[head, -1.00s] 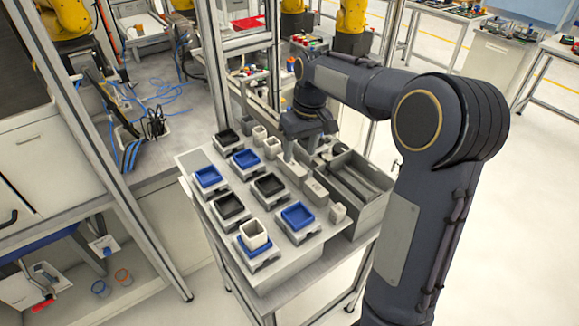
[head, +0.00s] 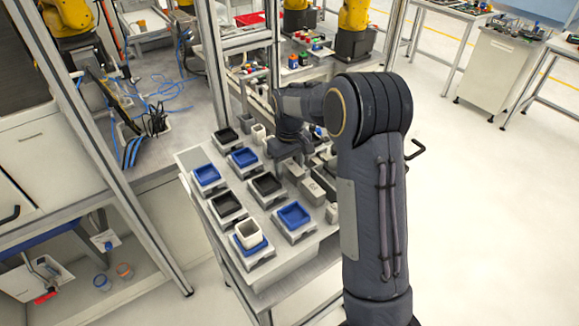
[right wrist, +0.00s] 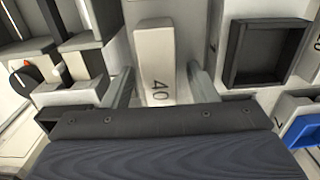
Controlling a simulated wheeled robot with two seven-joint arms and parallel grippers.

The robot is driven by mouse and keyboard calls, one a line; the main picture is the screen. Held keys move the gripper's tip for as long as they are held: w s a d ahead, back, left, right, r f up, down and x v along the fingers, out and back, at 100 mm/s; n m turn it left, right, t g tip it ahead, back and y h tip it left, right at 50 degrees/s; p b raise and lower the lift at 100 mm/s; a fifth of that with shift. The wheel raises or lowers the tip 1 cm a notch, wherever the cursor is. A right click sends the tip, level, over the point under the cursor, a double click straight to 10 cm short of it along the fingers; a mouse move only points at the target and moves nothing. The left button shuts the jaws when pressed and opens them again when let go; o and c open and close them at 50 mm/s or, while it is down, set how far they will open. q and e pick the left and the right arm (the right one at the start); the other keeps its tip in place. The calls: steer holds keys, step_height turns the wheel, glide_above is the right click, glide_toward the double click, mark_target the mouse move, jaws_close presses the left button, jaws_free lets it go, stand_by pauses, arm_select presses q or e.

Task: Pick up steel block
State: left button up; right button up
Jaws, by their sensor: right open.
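A pale grey block (right wrist: 156,50) marked "40" stands between the two fingers of my right gripper (right wrist: 163,86) in the right wrist view. The gripper is open, with a gap beside the block on each side. In the head view my right gripper (head: 291,168) is low over the right part of the tray table (head: 290,260). There the dark wrist hides most of what lies under it. Another pale block (head: 312,189) sits just in front of the gripper. I cannot tell the block's material. My left gripper is not in view.
Black and blue square trays (head: 294,215) on grey stands fill the left of the table. A black tray (right wrist: 268,53) is close to the right finger. A metal frame post (head: 110,150) rises left.

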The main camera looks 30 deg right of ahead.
jaws_close()
steer(key=shift+r, duration=0.1)
stand_by(0.5)
